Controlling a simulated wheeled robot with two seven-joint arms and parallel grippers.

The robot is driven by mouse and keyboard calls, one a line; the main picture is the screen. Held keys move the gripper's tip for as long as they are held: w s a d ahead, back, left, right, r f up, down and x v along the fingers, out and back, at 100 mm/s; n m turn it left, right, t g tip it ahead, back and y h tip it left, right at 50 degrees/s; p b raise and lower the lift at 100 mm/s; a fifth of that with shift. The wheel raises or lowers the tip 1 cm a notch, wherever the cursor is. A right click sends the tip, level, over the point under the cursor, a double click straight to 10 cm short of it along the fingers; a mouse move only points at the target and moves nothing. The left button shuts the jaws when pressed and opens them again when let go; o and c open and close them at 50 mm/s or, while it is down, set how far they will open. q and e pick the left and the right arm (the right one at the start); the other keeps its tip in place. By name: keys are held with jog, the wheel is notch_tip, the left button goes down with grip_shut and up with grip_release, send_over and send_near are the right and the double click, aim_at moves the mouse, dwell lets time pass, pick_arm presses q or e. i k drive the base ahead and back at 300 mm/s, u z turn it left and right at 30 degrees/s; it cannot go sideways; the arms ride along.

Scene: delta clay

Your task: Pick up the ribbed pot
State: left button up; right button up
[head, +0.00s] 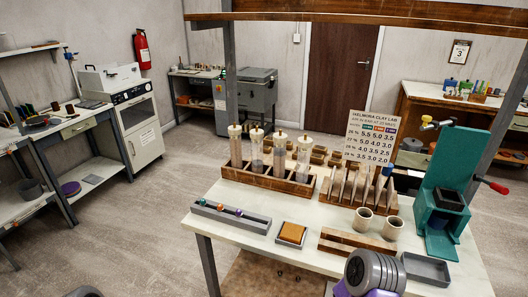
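No pot with clear ribs can be made out. Two small beige, open-topped pots stand upright near the front of the worktable: a left one (363,220) and a right one (392,228). They are too small in the view to tell whether either wall is ribbed. A grey and purple part of my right arm shows at the bottom, in front of the table's near edge. A dark piece at the bottom left may be my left arm. Neither gripper's fingers are in view.
On the worktable (228,226) stand a wooden rack of clear tubes (265,181), a grey bar with coloured balls (231,214), an orange-topped tile (291,233), a wooden block (352,243), a grey tray (426,269) and a green press (446,185). A slotted wooden rack stands behind the pots.

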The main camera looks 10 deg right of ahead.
aim_at(392, 229)
jog(key=z, duration=1.5)
